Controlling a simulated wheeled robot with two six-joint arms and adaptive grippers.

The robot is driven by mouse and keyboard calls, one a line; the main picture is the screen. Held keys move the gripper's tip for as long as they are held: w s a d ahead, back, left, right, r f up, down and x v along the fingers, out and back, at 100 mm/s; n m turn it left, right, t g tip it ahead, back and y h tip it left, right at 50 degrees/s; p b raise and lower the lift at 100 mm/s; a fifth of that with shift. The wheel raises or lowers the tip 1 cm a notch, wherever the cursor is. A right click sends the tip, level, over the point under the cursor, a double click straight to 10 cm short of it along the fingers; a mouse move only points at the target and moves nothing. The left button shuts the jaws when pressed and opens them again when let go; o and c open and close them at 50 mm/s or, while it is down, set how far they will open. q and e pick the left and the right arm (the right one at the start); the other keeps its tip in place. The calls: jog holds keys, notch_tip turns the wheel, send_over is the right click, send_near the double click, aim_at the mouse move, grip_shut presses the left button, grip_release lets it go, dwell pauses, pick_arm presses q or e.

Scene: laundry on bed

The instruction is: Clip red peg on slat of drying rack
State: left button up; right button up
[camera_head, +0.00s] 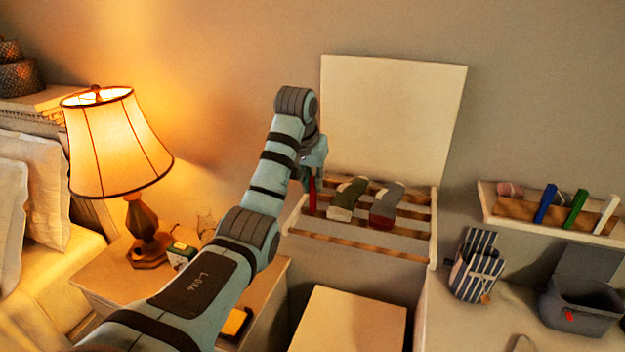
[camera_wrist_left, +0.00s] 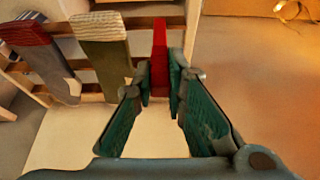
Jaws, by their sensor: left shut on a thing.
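The red peg (camera_head: 312,195) is upright at the left end of the drying rack (camera_head: 433,228), held in my left gripper (camera_head: 309,178). In the left wrist view the red peg (camera_wrist_left: 160,52) sits between the fingertips of my left gripper (camera_wrist_left: 160,88), which is shut on it. There the peg overlaps a brown slat (camera_wrist_left: 140,22); I cannot tell whether its jaws are around that slat or only in front of it. A green sock (camera_head: 346,199) and a grey sock (camera_head: 387,206) hang over the slats to the right of the peg. My right gripper is out of view.
A white panel (camera_head: 393,115) stands upright behind the rack. A lit lamp (camera_head: 117,145) stands on the bedside table at the left. A wall shelf (camera_head: 490,205) with blue, green and white pegs, a striped bag (camera_head: 477,273) and a grey bin (camera_head: 582,305) are at the right.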

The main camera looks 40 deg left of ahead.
aim_at(312, 191)
pick_arm(q)
jog(key=shift+f+b, duration=0.95)
jog(key=shift+f, duration=1.1)
jog(key=o, duration=0.8)
